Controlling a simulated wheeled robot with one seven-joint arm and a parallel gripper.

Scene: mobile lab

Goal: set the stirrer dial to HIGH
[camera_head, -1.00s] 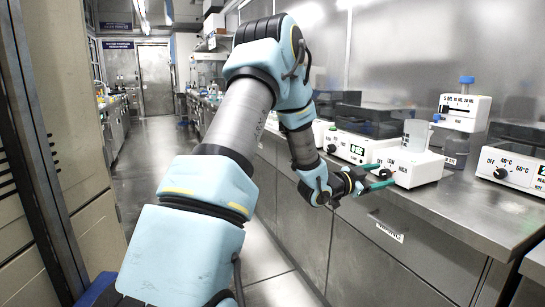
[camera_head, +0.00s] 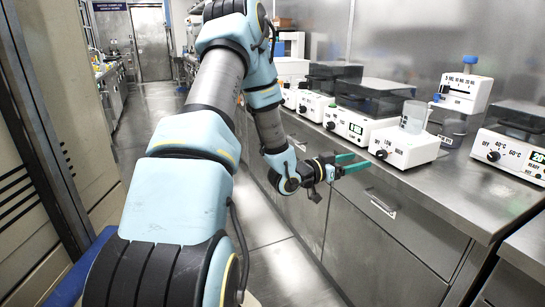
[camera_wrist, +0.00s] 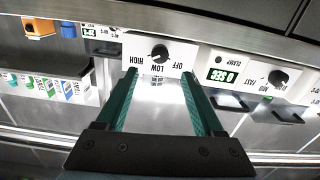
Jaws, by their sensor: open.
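The stirrer is a white box (camera_head: 412,152) on the steel bench, with a clear beaker (camera_head: 414,117) on top. Its black dial (camera_head: 381,154) is on the front face. In the wrist view the dial (camera_wrist: 159,53) appears upside down, with OFF, LOW and HIGH printed around it. The dial's pointer is too small to read surely. My gripper (camera_head: 357,163) is open and empty, with green fingers, in front of the bench. In the wrist view its fingertips (camera_wrist: 160,78) stand on either side of the dial in the picture, apart from it.
A white device with a green display (camera_head: 353,125) stands left of the stirrer. A bottle (camera_head: 454,125) with a white dispenser stands behind it, and a heater box (camera_head: 512,155) is at right. The bench front edge (camera_head: 440,220) runs below. The aisle floor (camera_head: 275,265) is clear.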

